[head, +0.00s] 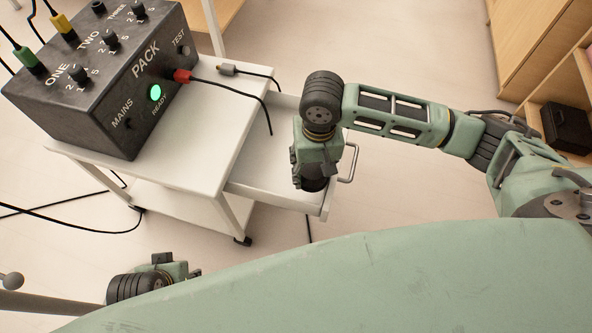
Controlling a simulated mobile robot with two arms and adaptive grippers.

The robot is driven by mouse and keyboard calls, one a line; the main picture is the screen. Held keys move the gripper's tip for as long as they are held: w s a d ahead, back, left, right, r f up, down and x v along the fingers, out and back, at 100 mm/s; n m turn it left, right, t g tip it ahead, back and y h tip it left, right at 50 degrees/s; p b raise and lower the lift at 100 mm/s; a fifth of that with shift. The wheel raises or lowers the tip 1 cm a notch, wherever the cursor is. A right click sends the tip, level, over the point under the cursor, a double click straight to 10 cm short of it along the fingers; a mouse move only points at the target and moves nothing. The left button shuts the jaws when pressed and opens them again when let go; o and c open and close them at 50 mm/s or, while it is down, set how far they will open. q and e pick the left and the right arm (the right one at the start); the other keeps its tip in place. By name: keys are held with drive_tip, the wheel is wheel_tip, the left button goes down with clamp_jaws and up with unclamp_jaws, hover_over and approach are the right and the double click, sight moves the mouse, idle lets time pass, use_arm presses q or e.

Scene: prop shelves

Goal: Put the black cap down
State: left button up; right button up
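My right gripper (314,186) points down over the open drawer (265,187) of the white cart, near the drawer's front and its handle. Something dark shows at its lower end; I cannot tell whether this is the black cap or the gripper's own fingers. The fingertips are hidden beneath the wrist, so open or shut does not show. No black cap can be made out for certain elsewhere. My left gripper (178,270) is at the lower left, away from the cart, partly hidden behind my body; its fingers do not show clearly.
A dark box (115,85) marked PACK stands on the white cart (205,150), with a green light lit. Green, yellow and red plugs sit in it. A black case (566,127) sits on the right shelf.

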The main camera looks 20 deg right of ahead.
drive_tip(key=w+a+f, duration=0.1)
drive_tip(key=w, duration=0.1)
drive_tip(key=w+a+f+b, duration=0.1)
drive_tip(key=w+f, duration=0.1)
drive_tip(key=shift+a, duration=0.2)
wheel_tip(320, 180, down, 4)
drive_tip(key=shift+b, duration=1.1)
use_arm(q)
drive_tip(key=v, duration=0.4)
drive_tip(key=shift+s+a+r, duration=0.1)
drive_tip(key=shift+s+r, duration=0.05)
drive_tip(key=shift+r, duration=0.2)
drive_tip(key=shift+r, duration=0.15)
use_arm(e)
drive_tip(key=o, duration=1.3)
